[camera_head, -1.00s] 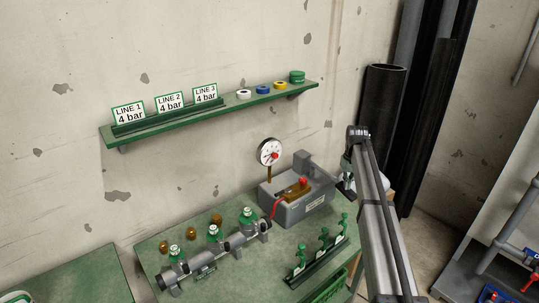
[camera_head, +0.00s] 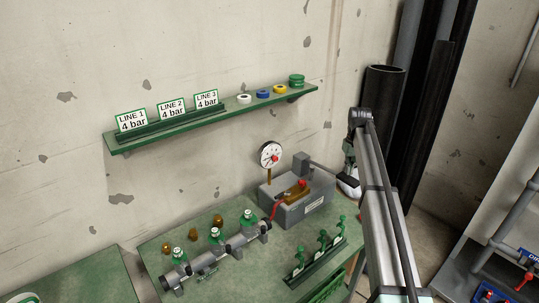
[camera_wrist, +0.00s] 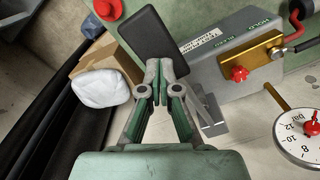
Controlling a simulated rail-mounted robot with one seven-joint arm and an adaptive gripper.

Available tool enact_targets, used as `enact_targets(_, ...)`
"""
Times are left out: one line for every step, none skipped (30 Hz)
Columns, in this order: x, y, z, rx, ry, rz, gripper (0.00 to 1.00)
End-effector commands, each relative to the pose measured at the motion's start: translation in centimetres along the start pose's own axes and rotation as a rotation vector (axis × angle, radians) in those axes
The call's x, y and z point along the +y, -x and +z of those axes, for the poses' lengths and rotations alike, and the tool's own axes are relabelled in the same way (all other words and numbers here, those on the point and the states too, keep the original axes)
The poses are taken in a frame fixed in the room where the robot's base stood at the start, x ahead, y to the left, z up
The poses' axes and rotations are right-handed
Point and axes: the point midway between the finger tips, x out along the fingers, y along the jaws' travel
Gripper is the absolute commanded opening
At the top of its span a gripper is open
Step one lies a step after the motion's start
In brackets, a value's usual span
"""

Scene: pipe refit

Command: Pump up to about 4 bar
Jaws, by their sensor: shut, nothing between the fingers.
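The grey hand pump (camera_head: 308,207) stands on the green bench, with a brass block and red knob (camera_head: 303,183) on top. Its dark lever pad (camera_wrist: 155,32) is just beyond my fingertips in the wrist view; I cannot tell whether they touch it. The round gauge (camera_head: 270,154) stands beside the pump. Its dial (camera_wrist: 302,138) is partly cut off in the wrist view, and I cannot read the pressure. My gripper (camera_wrist: 159,77) is shut and empty, at the pump's right end in the head view.
A pipe manifold (camera_head: 215,254) with several green-capped fittings lies left of the pump, and a rack of green valves (camera_head: 318,260) is in front. A shelf (camera_head: 215,121) with "4 bar" signs is above. A white bag (camera_wrist: 103,88) lies on a cardboard box beside the bench.

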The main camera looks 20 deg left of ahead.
Motion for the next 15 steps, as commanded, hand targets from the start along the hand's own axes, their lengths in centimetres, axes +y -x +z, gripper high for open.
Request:
enact_targets(0.0, 0.0, 0.0, 0.0, 0.0, 0.0, 0.0)
enact_targets(0.0, 0.0, 0.0, 0.0, 0.0, 0.0, 0.0)
enact_targets(0.0, -0.1, 0.0, 0.0, 0.0, 0.0, 0.0)
enact_targets(0.0, -0.1, 0.0, 0.0, 0.0, 0.0, 0.0)
enact_targets(0.0, -0.1, 0.0, 0.0, 0.0, 0.0, 0.0)
enact_targets(0.0, -0.2, 0.0, 0.0, 0.0, 0.0, 0.0)
enact_targets(0.0, -0.3, 0.0, 0.0, 0.0, 0.0, 0.0)
enact_targets(0.0, -0.5, 0.0, -0.001, 0.0, 0.0, 0.0)
enact_targets(0.0, -0.8, 0.0, -0.001, 0.0, 0.0, 0.0)
enact_targets(0.0, -1.0, 0.0, -0.001, 0.0, 0.0, 0.0)
enact_targets(0.0, -1.2, 0.0, -0.001, 0.0, 0.0, 0.0)
enact_targets(0.0, -1.6, 0.0, -0.001, 0.0, 0.0, 0.0)
enact_targets(0.0, -1.8, 0.0, -0.001, 0.0, 0.0, 0.0)
enact_targets(0.0, -2.1, 0.1, -0.001, 0.0, 0.0, 0.0)
enact_targets(0.0, -2.5, 0.1, -0.001, 0.0, 0.0, 0.0)
